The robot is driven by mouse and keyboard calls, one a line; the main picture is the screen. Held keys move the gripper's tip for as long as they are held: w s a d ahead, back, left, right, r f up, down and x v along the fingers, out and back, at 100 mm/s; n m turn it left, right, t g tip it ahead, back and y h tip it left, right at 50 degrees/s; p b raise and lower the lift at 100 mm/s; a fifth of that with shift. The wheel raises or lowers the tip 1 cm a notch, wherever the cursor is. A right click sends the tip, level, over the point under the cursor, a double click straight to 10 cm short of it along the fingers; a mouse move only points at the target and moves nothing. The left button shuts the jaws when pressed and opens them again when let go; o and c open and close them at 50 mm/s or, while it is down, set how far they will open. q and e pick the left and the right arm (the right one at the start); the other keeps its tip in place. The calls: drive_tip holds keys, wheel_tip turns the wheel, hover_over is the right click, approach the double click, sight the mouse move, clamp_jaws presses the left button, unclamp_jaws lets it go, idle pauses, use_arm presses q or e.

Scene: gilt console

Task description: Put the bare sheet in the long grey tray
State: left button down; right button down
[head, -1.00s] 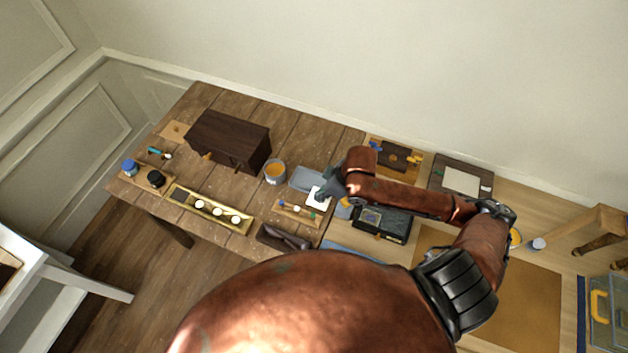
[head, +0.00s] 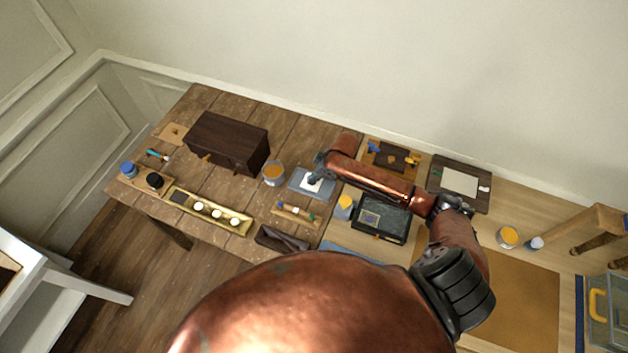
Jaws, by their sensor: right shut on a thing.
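The bare sheet is a small white piece (head: 310,186) in the middle of the head view. My right gripper (head: 315,178) is shut on it, with the fingertips small and partly hidden by the hand. The long grey tray (head: 297,184) lies on the brown wooden table, and the sheet is within its outline. I cannot tell whether the sheet touches the tray floor or is held just above it. My left gripper is not in view.
An orange-topped tin (head: 274,174) stands just left of the tray, with a dark wooden cabinet (head: 227,143) beyond. A small rack of tools (head: 295,213) lies in front. A yellow-topped jar (head: 344,206) and black case (head: 381,220) are to the right.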

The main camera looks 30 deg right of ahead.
drive_tip(key=shift+f, duration=0.85)
drive_tip(key=shift+f, duration=0.1)
drive_tip(key=c, duration=2)
unclamp_jaws()
drive_tip(key=v, duration=1.2)
drive_tip(key=shift+w, duration=0.1)
